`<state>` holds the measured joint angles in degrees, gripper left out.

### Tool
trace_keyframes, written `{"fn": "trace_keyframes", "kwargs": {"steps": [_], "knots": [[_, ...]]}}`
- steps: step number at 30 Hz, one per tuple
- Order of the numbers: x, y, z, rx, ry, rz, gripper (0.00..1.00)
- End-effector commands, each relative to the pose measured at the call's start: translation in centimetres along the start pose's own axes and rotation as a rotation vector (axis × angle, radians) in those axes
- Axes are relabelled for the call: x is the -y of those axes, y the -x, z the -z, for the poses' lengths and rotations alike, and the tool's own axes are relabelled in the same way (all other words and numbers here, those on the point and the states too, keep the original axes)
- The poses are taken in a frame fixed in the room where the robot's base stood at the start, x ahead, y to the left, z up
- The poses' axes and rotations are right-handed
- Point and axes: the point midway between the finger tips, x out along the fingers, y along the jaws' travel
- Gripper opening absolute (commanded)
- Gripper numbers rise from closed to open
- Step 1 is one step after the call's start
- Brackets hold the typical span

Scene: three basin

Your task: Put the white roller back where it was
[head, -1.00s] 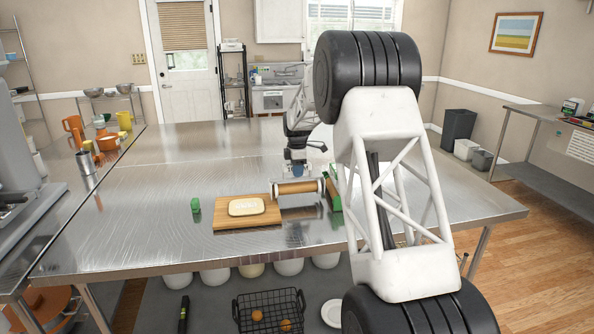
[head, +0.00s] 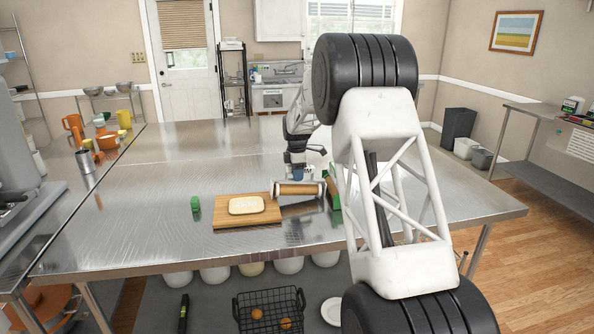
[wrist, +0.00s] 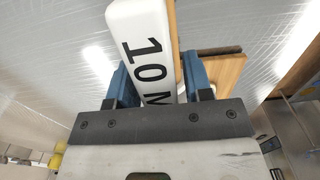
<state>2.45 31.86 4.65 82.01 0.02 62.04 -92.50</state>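The white roller (head: 299,189) has a tan wooden barrel and white ends in the head view. It lies level across the picture, just right of the wooden board (head: 230,223). My gripper (head: 297,174) is over its middle, fingers down. In the wrist view, a white part of the roller (wrist: 143,40) marked "10 M" sits between my blue fingers (wrist: 158,85), which look shut on it. The roller seems to be a little above the steel table (head: 170,180); the exact gap is hard to tell.
Dough (head: 246,205) lies on the board. A green object (head: 334,194) stands close to the roller's right end, partly hidden by my white arm link. A small green block (head: 195,204) stands left of the board. The table's far half is clear.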

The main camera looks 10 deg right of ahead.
Motion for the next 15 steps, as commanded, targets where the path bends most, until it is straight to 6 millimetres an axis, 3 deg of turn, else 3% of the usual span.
{"fn": "trace_keyframes", "kwargs": {"steps": [15], "knots": [[-0.15,1.31,-0.09,0.001,-0.001,-0.010,0.55]]}}
